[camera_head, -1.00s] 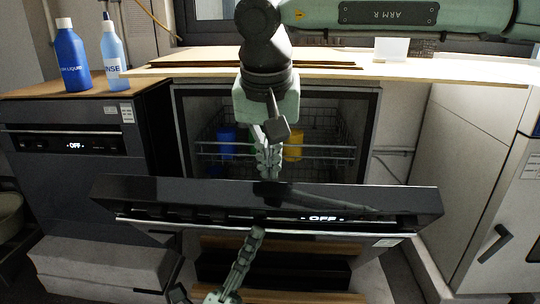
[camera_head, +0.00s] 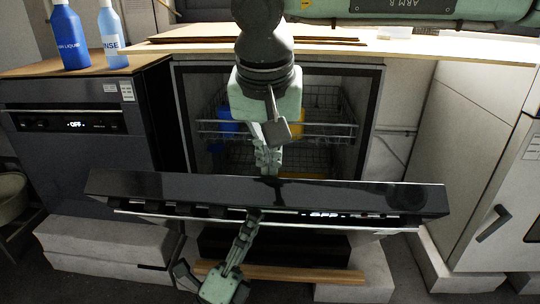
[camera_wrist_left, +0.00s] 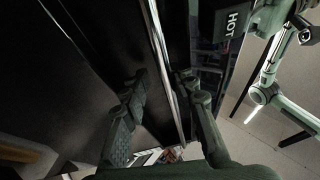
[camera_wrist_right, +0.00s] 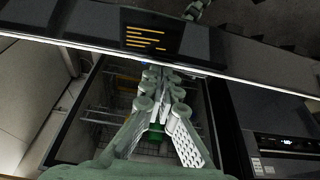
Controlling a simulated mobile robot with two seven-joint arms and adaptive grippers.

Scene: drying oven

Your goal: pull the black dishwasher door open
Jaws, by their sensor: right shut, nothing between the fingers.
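The black dishwasher door (camera_head: 130,186) is partly open, tilted out below the tub opening. Its lit display and metal front strip show in the head view. My right gripper (camera_head: 268,170) reaches down behind the door's top edge, on the tub side. Its fingers are shut and empty; they also show in the right wrist view (camera_wrist_right: 162,78). My left gripper (camera_head: 252,216) is in front of the door, its tips at the front strip. In the left wrist view its fingers (camera_wrist_left: 162,78) are apart, with a bright strip seen between them. Contact with the door is unclear.
Wire racks (camera_head: 320,132) with blue and yellow items sit in the tub. A second, shut dark appliance (camera_head: 75,165) stands left, with two blue bottles on top. A white cabinet (camera_head: 470,170) stands right. Pale blocks (camera_head: 105,245) lie on the floor.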

